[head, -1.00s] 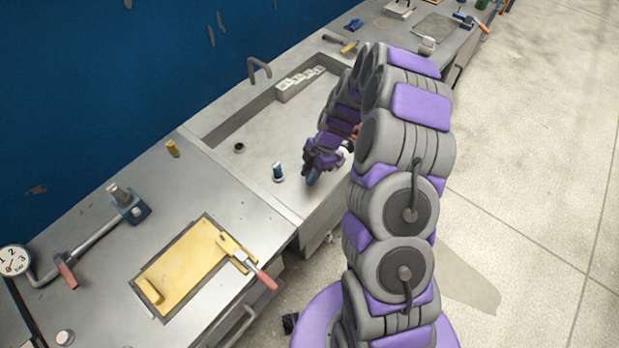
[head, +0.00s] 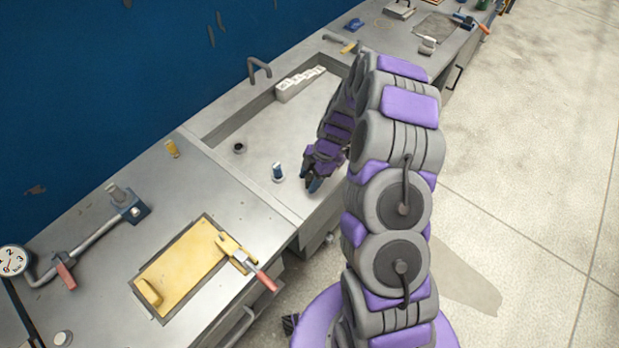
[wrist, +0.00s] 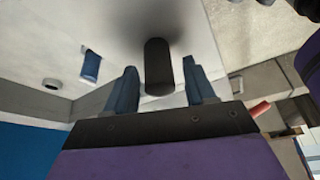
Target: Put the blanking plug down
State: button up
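My gripper (head: 312,184) is low over the recessed metal tray (head: 262,180) in the head view, pointing down. In the wrist view its two blue fingers (wrist: 160,90) stand apart. A dark cylinder, likely the blanking plug (wrist: 158,68), shows between them with a visible gap on each side. A soft dark shadow lies on the pale surface beside the cylinder. I cannot tell whether it touches that surface. The head view does not show the cylinder clearly.
A blue and white upright piece (head: 278,172) stands left of my gripper, with a dark ring (head: 239,148) farther left. A white-topped block row (head: 300,82) lies along the tray's back. A yellow plate (head: 185,266) with a clamp lies on the near bench.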

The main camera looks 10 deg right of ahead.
jog(key=shift+r, duration=0.1)
jog(key=p+v, duration=0.1)
jog(key=v, duration=1.1)
jog(key=s+a+r+m, duration=0.45)
jog(key=s+r, duration=0.25)
jog(key=r, duration=0.2)
jog(key=s+r+m+h, duration=0.1)
jog(key=s+r+m, duration=0.2)
jog(key=s, duration=0.6)
jog(key=s+r+m+h, duration=0.1)
jog(key=s+r+m, duration=0.2)
jog(key=s+m, duration=0.4)
jog(key=s+r+m+h, duration=0.2)
jog(key=s+r+m, duration=0.2)
jog(key=s, duration=0.8)
jog(key=shift+d+m+g, duration=0.15)
jog(key=shift+m+g, duration=0.25)
jog(key=shift+m, duration=0.65)
